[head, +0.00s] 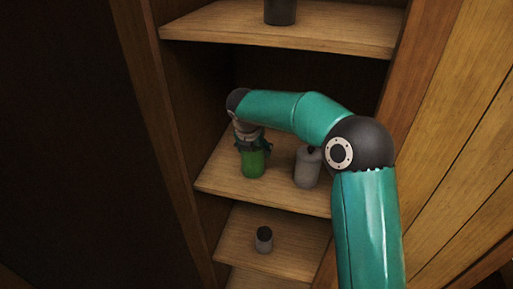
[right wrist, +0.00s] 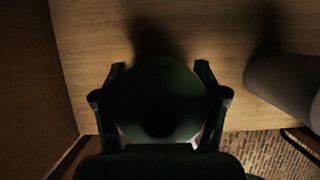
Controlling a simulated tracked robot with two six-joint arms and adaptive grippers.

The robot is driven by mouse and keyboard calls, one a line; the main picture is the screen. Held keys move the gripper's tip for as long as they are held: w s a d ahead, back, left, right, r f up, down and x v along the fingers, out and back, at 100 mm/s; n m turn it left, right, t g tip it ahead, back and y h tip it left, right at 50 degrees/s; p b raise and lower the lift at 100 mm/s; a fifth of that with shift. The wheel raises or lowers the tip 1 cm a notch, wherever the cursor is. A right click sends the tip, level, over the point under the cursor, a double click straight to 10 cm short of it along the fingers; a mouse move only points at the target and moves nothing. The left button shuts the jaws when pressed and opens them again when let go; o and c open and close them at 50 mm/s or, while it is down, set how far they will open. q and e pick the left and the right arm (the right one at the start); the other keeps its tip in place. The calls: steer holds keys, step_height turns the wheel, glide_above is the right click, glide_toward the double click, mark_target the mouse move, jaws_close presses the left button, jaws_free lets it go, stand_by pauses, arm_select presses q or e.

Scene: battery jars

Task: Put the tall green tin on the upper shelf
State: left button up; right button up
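The tall green tin (head: 254,165) stands upright on the middle shelf (head: 222,172). My right gripper (head: 252,144) is over its top, coming from above. In the right wrist view the tin's dark round top (right wrist: 158,98) lies between the two fingers of my right gripper (right wrist: 160,68), with no clear gap on either side. The gripper looks shut on the tin. The tin's base appears to be on or very near the shelf. The upper shelf (head: 330,30) is above, with a dark container (head: 280,12) on it. My left gripper is not in view.
A grey jar (head: 308,167) with a dark top stands right of the tin, close to my right arm; it also shows in the right wrist view (right wrist: 285,88). A small dark-lidded jar (head: 264,239) stands on the lower shelf. The upper shelf has bare room beside its container.

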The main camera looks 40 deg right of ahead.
steer(key=o, duration=0.4)
steer(key=shift+f, duration=0.1)
steer(key=shift+c, duration=0.2)
steer(key=b+v, duration=0.1)
steer(key=v, duration=0.6)
steer(key=shift+a+r, duration=0.1)
steer(key=shift+r, duration=0.2)
